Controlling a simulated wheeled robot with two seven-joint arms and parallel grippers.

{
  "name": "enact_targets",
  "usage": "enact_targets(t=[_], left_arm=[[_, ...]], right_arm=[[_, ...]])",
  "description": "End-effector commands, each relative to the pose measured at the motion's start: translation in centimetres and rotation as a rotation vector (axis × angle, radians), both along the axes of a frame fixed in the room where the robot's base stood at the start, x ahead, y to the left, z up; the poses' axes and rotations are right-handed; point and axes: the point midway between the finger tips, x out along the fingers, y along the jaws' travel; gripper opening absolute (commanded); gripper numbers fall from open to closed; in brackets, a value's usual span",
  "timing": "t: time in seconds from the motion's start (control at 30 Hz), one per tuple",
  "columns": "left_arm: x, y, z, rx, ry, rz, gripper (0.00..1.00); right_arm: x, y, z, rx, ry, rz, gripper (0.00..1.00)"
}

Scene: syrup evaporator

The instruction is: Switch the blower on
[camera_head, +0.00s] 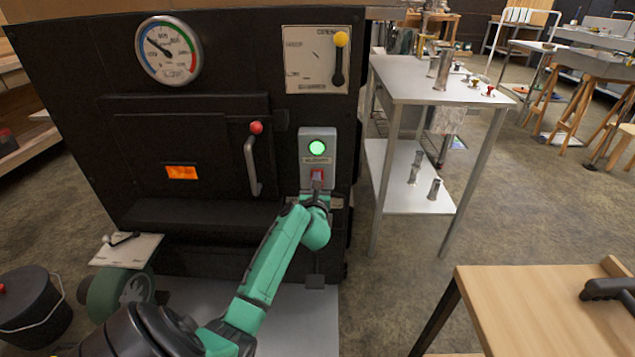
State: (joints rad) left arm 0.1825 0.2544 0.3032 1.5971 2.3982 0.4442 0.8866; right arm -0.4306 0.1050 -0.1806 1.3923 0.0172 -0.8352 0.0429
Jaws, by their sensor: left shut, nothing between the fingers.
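The blower control box (307,151) is a grey plate on the right part of the black evaporator front. Its round green lamp (317,148) is lit. Below the lamp is a red rocker switch (317,176). My left gripper (317,190) is shut and empty, just below the switch, with its tips close to it or touching; I cannot tell which. The gripper covers the lower edge of the box. The green blower housing (107,297) stands at the lower left.
The firebox door handle (253,165) with a red knob sticks out left of the box. A lever with a yellow knob (341,40) and a gauge (168,49) are above. A steel table (420,77) and a wooden table (520,305) stand to the right.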

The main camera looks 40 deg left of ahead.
Motion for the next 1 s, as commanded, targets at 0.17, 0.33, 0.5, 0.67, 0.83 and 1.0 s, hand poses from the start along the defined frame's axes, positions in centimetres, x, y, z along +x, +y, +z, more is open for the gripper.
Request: enact_targets(t=[0.17, 0.33, 0.5, 0.67, 0.83, 1.0], left_arm=[[-0.4, -0.4, 0.1, 0.000, 0.002, -0.001, 0.00], [-2.4, -1.9, 0.3, -0.002, 0.002, -0.001, 0.00], [-4.4, -3.4, 0.1, -0.002, 0.003, -0.001, 0.00], [-5.6, -4.3, 0.0, 0.000, 0.002, 0.000, 0.00], [-5.6, -4.3, -0.1, 0.001, 0.001, 0.000, 0.00], [-5.6, -4.3, -0.1, 0.000, 0.001, 0.000, 0.00]], right_arm=[[0.0, 0.0, 0.5, -0.004, -0.001, 0.001, 0.00], [0.0, 0.0, 2.1, -0.003, 0.000, 0.001, 0.00], [0.0, 0.0, 3.1, -0.003, 0.000, 0.001, 0.00], [0.0, 0.0, 3.4, -0.003, 0.000, 0.001, 0.00], [0.0, 0.0, 3.3, -0.003, 0.000, 0.001, 0.00], [0.0, 0.0, 3.3, -0.003, 0.000, 0.001, 0.00]])
